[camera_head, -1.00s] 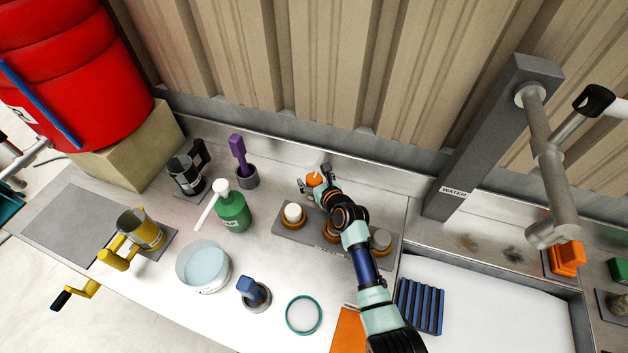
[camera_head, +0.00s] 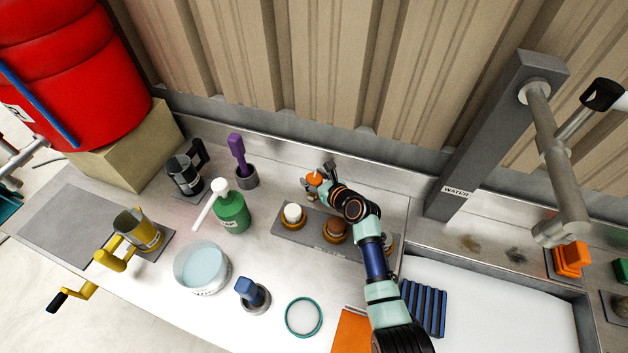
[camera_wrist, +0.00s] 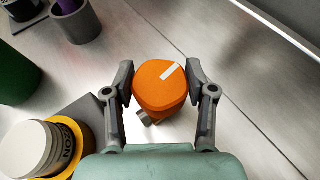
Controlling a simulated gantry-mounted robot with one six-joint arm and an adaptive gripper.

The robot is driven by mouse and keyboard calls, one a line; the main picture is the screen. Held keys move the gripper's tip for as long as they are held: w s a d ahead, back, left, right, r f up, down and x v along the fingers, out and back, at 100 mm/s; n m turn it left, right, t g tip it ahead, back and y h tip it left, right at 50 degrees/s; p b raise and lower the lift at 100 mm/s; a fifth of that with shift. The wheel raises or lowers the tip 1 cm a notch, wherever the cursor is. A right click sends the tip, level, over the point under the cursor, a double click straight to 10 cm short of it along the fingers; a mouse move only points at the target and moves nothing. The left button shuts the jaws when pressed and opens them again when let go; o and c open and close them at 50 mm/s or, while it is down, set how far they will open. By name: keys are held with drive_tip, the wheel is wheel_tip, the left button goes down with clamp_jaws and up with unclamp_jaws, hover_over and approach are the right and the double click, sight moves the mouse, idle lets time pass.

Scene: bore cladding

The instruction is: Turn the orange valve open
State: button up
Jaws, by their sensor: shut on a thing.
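The orange valve (camera_wrist: 160,86) shows in the wrist view as a rounded orange knob with a pale stripe running to its upper right edge. A grey stub shows below it; the rest of its body is hidden. My gripper (camera_wrist: 161,88) has one finger on each side of the knob and is shut on it. In the head view the orange valve (camera_head: 314,178) is a small orange spot on the metal counter near the back wall, with my gripper (camera_head: 319,178) at it and my arm coming from the lower right.
A rack (camera_head: 306,243) with several capped jars stands just in front, partly under my arm. A white-capped jar (camera_wrist: 28,148) is close at lower left in the wrist view. A purple-handled tool (camera_head: 238,155) and green pump bottle (camera_head: 232,212) stand left. A sink lies right.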

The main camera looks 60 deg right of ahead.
drive_tip(key=n+t+y+b, duration=0.1)
drive_tip(key=n+y+b, duration=0.2)
drive_tip(key=n+y, duration=0.1)
drive_tip(key=y, duration=0.1)
drive_tip(key=shift+d+f+n+t+b, duration=0.1)
drive_tip(key=shift+f+n+t+b, duration=0.05)
drive_tip(key=shift+n+t+b, duration=0.2)
drive_tip(key=n+y+b, duration=0.2)
drive_tip(key=y+b, duration=0.1)
drive_tip(key=b, duration=0.1)
drive_tip(key=shift+f+n, duration=0.15)
drive_tip(key=shift+n, duration=0.1)
drive_tip(key=n+y+b, duration=0.2)
drive_tip(key=y+b, duration=0.1)
drive_tip(key=b, duration=0.3)
drive_tip(key=shift+n, duration=0.3)
drive_tip(key=shift+r+n+g+y+b, duration=0.2)
drive_tip(key=shift+n+g+y+b, duration=0.25)
drive_tip(key=shift+b, duration=0.7)
drive_tip(key=shift+r, duration=0.1)
drive_tip(key=o, duration=1.2)
drive_tip(key=shift+c, duration=0.2)
